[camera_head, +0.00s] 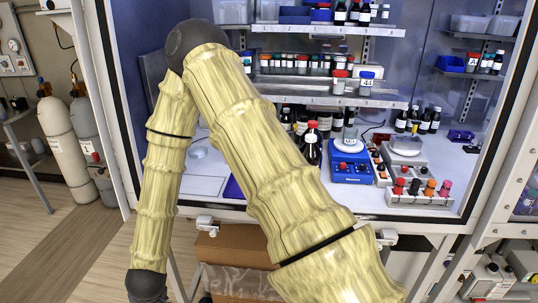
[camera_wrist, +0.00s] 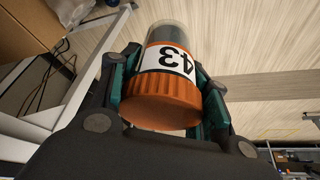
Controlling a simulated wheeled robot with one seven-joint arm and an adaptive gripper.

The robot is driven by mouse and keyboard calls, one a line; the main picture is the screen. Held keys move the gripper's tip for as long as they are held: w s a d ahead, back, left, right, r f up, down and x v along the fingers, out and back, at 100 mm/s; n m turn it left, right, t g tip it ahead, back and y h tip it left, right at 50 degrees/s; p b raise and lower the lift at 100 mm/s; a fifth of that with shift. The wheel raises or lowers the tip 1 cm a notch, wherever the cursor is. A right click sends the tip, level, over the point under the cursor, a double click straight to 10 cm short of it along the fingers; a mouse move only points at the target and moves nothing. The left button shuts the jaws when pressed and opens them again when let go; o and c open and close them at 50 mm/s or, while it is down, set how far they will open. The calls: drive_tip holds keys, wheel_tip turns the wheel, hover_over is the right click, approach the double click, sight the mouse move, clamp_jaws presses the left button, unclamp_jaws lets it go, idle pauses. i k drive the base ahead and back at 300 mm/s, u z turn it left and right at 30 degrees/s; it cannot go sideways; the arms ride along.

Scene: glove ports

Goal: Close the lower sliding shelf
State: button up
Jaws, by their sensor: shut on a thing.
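My gripper (camera_wrist: 166,82) is shut on a jar (camera_wrist: 165,58) in the wrist view. The jar has an orange ribbed cap, a white label reading 43 and a clear end, and the teal finger pads press on both sides. It is held out over the floor. In the head view my gripper and the jar are out of sight. The cabinet holds stacked shelves: an upper shelf (camera_head: 330,31) and a lower shelf (camera_head: 310,99), both carrying bottles and jars. My arm covers the left part of the lower shelf, so I cannot tell how far it is slid out.
Gas cylinders (camera_head: 65,140) stand at left. A cardboard box (camera_head: 235,245) sits below the cabinet. The floor (camera_head: 45,235) at lower left is clear.

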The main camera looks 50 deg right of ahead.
sight(390, 96)
drive_tip(key=u, duration=1.1)
drive_tip(key=i, duration=0.8)
drive_tip(key=z, duration=2.8)
